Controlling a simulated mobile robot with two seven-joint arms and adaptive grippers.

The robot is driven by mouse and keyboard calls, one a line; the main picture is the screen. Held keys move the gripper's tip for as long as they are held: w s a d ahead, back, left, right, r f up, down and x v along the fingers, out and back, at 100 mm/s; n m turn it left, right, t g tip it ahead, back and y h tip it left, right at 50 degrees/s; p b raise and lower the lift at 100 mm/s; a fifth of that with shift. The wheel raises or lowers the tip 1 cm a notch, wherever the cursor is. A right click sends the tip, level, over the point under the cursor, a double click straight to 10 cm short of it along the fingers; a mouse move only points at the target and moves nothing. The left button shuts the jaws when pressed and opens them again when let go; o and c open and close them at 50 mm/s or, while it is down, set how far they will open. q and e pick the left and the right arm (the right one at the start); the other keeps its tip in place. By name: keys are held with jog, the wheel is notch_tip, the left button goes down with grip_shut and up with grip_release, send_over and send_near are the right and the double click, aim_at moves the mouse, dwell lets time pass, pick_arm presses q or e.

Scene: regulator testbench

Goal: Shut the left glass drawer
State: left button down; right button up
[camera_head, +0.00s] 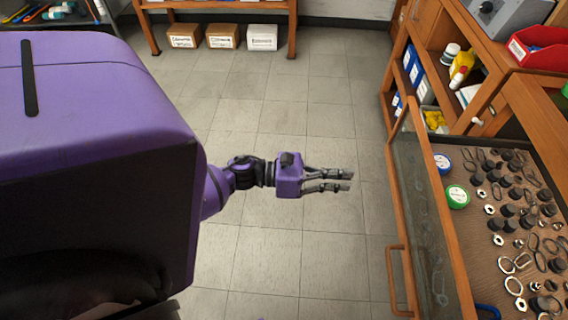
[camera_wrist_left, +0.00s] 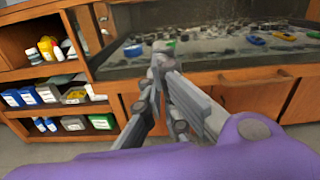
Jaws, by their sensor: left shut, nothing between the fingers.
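The glass-fronted drawer (camera_head: 424,225) stands at the right in the head view, with a wooden frame and a wooden handle (camera_head: 393,282) on its near side. Behind the glass lie several rings, nuts and black caps. The glass front also shows at the top of the left wrist view (camera_wrist_left: 215,62), above a wooden rail with a handle (camera_wrist_left: 257,81). I cannot tell how far the drawer stands out. My left gripper (camera_head: 350,180) is shut and empty, left of the drawer front and apart from it, pointing towards it. My right gripper is not in view.
Wooden shelves (camera_head: 397,65) with bottles and bins stand beyond the drawer. A red bin (camera_head: 524,52) sits on top at the back right. Several boxes (camera_head: 222,38) stand under a far bench. The tiled floor (camera_head: 335,115) around my left arm is clear.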

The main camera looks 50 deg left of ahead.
pick_arm(q)
jog(key=m, duration=0.1)
jog(key=p, duration=0.2)
send_near(411, 184)
jog(key=x, duration=0.6)
jog(key=shift+w+d, duration=0.3)
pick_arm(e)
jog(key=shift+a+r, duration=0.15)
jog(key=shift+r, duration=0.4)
